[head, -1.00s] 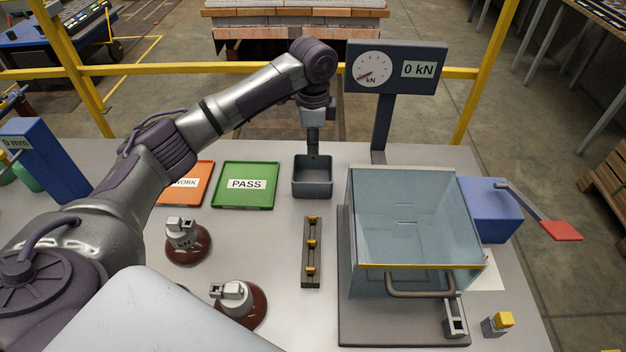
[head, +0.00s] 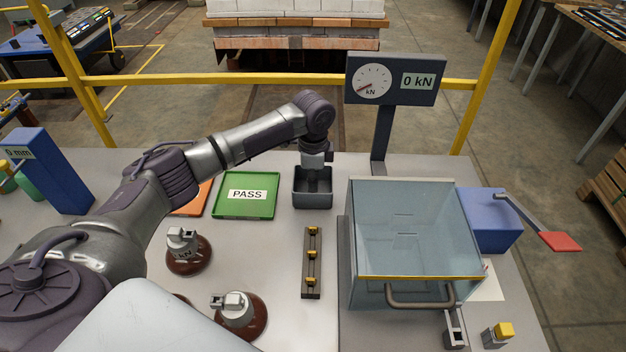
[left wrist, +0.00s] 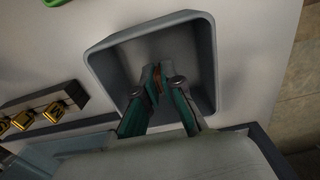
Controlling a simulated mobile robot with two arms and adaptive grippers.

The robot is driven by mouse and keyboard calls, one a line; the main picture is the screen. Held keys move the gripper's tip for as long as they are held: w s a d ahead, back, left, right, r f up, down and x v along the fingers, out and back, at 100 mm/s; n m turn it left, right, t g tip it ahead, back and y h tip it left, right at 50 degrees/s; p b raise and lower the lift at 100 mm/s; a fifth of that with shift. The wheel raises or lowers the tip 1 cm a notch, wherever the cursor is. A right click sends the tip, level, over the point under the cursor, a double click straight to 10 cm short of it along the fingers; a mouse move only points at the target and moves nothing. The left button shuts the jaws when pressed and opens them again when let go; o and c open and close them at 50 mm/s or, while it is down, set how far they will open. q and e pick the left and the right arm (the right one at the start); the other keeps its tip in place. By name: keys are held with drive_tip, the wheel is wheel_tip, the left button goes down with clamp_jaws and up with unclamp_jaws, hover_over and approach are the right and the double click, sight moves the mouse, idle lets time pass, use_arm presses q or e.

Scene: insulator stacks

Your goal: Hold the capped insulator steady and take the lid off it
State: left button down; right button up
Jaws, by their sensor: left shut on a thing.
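My left gripper (head: 313,184) reaches down into a dark grey open bin (head: 312,202). In the left wrist view its fingers (left wrist: 158,82) are close together inside the bin (left wrist: 100,62), shut on a small brownish thing (left wrist: 156,81), mostly hidden between the tips. Two brown insulators with grey metal caps stand at the front left: one further back (head: 188,262) and one nearer (head: 245,318). Part of another brown one shows at the lower left, mostly hidden by my arm. I cannot tell which insulator has a lid. My right gripper is not in view.
A green PASS tray (head: 246,207) lies left of the bin, an orange tray (head: 193,201) beside it, partly behind my arm. A rack with brass clips (head: 312,280) stands in front. A clear-covered test box (head: 415,240) and a 0 kN gauge (head: 395,80) are at right.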

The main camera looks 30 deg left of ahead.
use_arm(q)
drive_tip(key=c, duration=1.3)
unclamp_jaws()
wheel_tip(320, 180, up, 12)
drive_tip(key=shift+r+b, duration=0.15)
drive_tip(key=shift+b, duration=0.3)
